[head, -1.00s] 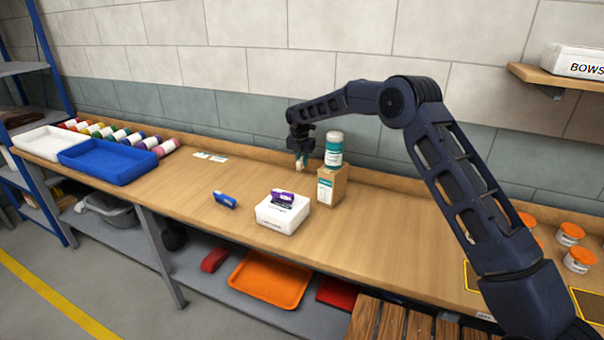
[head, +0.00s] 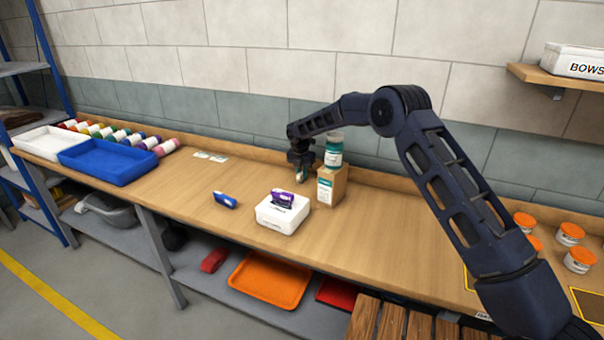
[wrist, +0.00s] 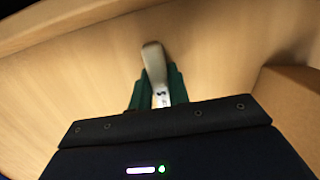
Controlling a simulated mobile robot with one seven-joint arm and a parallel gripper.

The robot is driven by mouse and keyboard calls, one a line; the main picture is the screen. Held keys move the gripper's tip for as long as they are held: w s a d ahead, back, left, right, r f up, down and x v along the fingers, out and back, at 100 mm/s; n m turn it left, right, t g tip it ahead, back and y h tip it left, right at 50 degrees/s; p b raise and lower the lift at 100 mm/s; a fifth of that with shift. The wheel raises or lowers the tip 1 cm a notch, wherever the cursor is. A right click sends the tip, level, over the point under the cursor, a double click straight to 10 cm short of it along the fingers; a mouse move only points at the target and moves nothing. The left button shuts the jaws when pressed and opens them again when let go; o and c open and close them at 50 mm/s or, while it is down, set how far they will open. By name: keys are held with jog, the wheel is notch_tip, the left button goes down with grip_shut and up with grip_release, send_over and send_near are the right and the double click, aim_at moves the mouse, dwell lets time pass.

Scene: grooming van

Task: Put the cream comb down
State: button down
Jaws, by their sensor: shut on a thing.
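My gripper (head: 301,172) is low over the back of the wooden bench (head: 180,195), just left of a brown box. It is shut on the cream comb (wrist: 154,60), which sticks out past the green fingertips in the wrist view. The comb lies between the fingers, with bare bench wood behind it. In the head view the comb is small and mostly hidden by the gripper. I cannot tell whether the comb touches the bench.
The brown box (head: 327,192) stands right beside my gripper, with a teal-labelled jar (head: 334,158) on top. In front is a white box (head: 280,217) with a purple item (head: 283,198) on it. A blue item (head: 225,200) lies left. Bare bench lies between.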

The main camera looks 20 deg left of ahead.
aim_at(300, 173)
jog(key=c, duration=1.3)
grip_release()
jog(key=shift+c, duration=0.2)
notch_tip(300, 173, up, 12)
jog(key=s, duration=0.1)
jog(key=shift+s, duration=0.4)
